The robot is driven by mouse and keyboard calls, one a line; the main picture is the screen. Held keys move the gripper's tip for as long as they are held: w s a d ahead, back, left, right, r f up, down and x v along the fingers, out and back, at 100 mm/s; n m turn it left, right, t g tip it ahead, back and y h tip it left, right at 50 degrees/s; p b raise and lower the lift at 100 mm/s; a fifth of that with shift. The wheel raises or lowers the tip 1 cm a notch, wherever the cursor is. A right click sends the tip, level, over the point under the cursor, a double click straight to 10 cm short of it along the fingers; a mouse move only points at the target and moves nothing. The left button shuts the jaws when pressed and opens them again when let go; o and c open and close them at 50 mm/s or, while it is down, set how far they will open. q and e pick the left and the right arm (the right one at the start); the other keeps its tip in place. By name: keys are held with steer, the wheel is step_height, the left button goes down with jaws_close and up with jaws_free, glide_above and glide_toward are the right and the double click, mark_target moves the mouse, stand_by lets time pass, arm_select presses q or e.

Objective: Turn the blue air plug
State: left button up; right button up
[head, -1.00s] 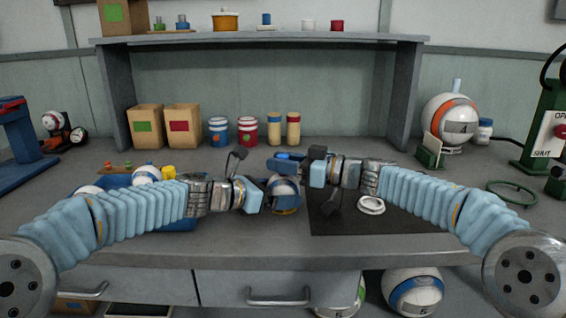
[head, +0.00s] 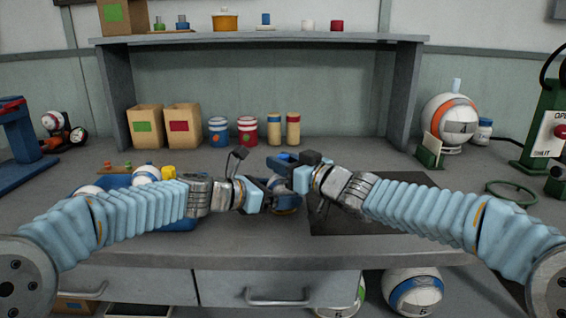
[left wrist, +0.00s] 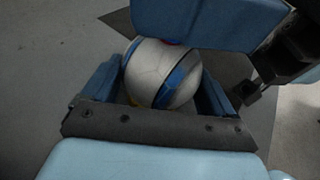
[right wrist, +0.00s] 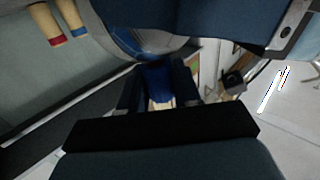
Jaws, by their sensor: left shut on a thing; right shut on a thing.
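My left gripper (head: 268,196) is shut on a white ball with a blue band (head: 288,208), low over the bench. In the left wrist view the ball (left wrist: 160,75) sits between the two fingers, and a blue part of my right gripper hangs close above it. My right gripper (head: 286,166) is just above and behind the ball, its wrist tilted. In the right wrist view its fingers are shut on a small blue piece, the blue air plug (right wrist: 158,76).
A blue tray (head: 182,225) with balls stands left behind my left arm. A dark mat (head: 335,222) lies under my right arm. A green ring (head: 511,191) lies at the right. Boxes and cans stand at the back. A ball with an orange band (head: 449,122) stands back right.

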steer(key=shift+r, duration=0.2)
steer(key=o, duration=0.9)
steer(key=shift+f, duration=0.1)
steer(key=shift+o, duration=0.2)
steer(key=v, duration=1.2)
